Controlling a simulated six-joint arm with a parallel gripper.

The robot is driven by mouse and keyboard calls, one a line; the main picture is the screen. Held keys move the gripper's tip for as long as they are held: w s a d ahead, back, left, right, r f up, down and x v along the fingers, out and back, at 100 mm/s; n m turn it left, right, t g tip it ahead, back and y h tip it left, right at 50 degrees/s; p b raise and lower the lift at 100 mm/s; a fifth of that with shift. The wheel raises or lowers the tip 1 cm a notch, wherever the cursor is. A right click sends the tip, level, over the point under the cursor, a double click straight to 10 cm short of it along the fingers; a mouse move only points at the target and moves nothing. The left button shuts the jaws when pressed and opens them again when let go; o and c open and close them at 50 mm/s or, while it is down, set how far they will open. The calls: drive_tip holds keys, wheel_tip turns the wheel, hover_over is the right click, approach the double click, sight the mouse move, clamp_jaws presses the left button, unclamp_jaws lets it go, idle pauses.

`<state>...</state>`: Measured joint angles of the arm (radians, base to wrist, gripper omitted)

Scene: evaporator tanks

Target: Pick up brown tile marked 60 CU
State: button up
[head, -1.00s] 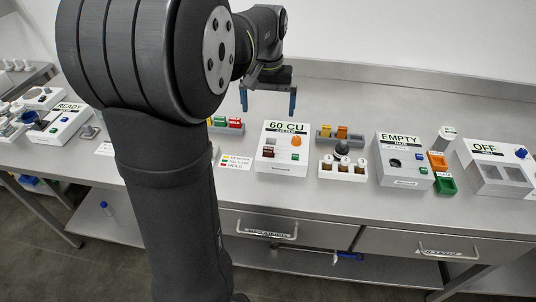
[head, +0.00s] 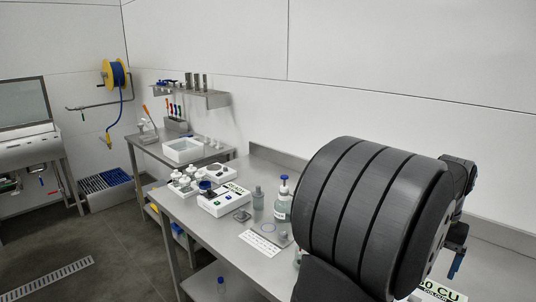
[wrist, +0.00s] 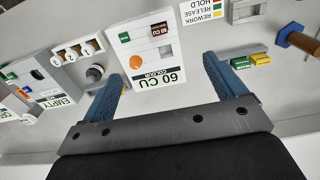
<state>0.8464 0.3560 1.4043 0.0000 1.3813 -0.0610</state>
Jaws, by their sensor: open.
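The brown tile marked 60 CU (wrist: 160,29) shows in the wrist view, upside down, on the white 60 CU colour box (wrist: 143,62). Next to it on the box are a green piece, an orange knob and a pale square window. My gripper (wrist: 165,67) is open and empty, its two blue fingers spread apart above the bench, with the box's label edge between them in the picture. In the head view only part of my gripper (head: 456,265) shows at the right edge, and just the lettered end of the box (head: 440,292); the tile is hidden there.
In the wrist view a numbered white holder (wrist: 77,52), a dark round knob (wrist: 95,73) and the EMPTY box (wrist: 42,84) lie left. The head view shows bottles (head: 282,202) and the READY box (head: 224,199).

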drive_tip(key=c, duration=0.6)
drive_tip(key=shift+c, duration=0.2)
drive_tip(key=shift+t+h, duration=0.5)
wheel_tip(320, 180, down, 10)
drive_tip(key=shift+f, duration=0.15)
drive_tip(key=shift+s+f, duration=0.1)
drive_tip(key=shift+f, duration=2.65)
